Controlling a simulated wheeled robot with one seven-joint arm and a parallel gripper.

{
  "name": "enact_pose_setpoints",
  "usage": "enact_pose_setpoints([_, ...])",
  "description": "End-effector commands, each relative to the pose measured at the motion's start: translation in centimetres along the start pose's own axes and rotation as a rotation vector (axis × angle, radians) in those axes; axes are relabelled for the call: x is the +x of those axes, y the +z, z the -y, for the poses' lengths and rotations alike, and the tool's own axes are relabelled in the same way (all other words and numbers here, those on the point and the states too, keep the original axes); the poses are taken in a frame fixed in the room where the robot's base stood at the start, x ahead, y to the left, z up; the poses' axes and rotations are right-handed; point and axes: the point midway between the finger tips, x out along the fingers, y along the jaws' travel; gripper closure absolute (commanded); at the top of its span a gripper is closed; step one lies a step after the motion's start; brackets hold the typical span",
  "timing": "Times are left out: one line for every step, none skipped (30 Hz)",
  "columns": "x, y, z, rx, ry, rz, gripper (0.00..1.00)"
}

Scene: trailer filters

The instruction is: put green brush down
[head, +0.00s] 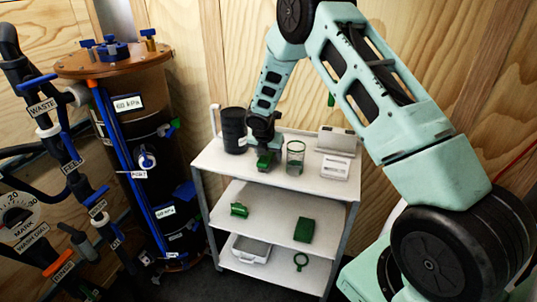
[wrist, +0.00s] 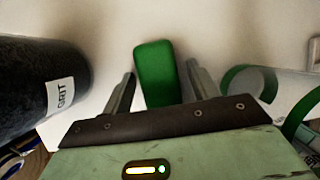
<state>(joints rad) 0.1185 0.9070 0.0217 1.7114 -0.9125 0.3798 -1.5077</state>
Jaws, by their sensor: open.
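The green brush (head: 265,161) lies on the white top shelf of the cart, between a black canister and a clear glass. In the wrist view the green brush (wrist: 155,72) shows as a rounded green block between my two fingers. My gripper (wrist: 160,85) is open, with a finger on each side of the brush and a gap visible at each side. In the head view my gripper (head: 264,146) points down just over the brush. The part of the brush nearest my gripper's body is hidden.
The black canister (head: 234,130), labelled GRIT in the wrist view (wrist: 62,93), stands close left. The green-rimmed glass (head: 295,158) stands close right. A white box (head: 334,167) sits farther right. Green items (head: 304,230) lie on the middle shelf.

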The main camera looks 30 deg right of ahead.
Motion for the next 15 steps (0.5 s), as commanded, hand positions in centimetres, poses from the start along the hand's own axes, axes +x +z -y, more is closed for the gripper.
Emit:
enact_pose_setpoints([-0.4, 0.1, 0.0, 0.001, 0.001, 0.001, 0.40])
enact_pose_setpoints([-0.6, 0.1, 0.0, 0.001, 0.001, 0.001, 0.40])
enact_pose_setpoints([-1.1, 0.1, -0.1, 0.001, 0.002, 0.001, 0.40])
enact_pose_setpoints([-1.5, 0.2, -0.1, 0.001, 0.002, 0.002, 0.40])
enact_pose_setpoints([-2.0, 0.2, -0.1, 0.001, 0.003, 0.002, 0.40])
enact_pose_setpoints([-2.8, 0.2, -0.1, 0.002, 0.003, 0.002, 0.40])
enact_pose_setpoints([-3.4, 0.2, 0.0, 0.002, 0.003, 0.002, 0.40])
enact_pose_setpoints([-4.1, 0.2, -0.1, 0.002, 0.003, 0.003, 0.40])
enact_pose_setpoints([-4.9, 0.2, -0.1, 0.002, 0.004, 0.002, 0.40])
enact_pose_setpoints([-5.6, 0.2, -0.1, 0.002, 0.004, 0.003, 0.40])
enact_pose_setpoints([-6.2, 0.2, 0.0, 0.002, 0.003, 0.002, 0.40])
enact_pose_setpoints([-7.1, 0.2, 0.0, 0.002, 0.003, 0.003, 0.40])
enact_pose_setpoints([-7.7, 0.2, -0.1, 0.002, 0.004, 0.002, 0.40])
enact_pose_setpoints([-8.3, 0.2, -0.1, 0.002, 0.003, 0.002, 0.40])
enact_pose_setpoints([-9.0, 0.1, 0.0, 0.002, 0.002, 0.002, 0.40])
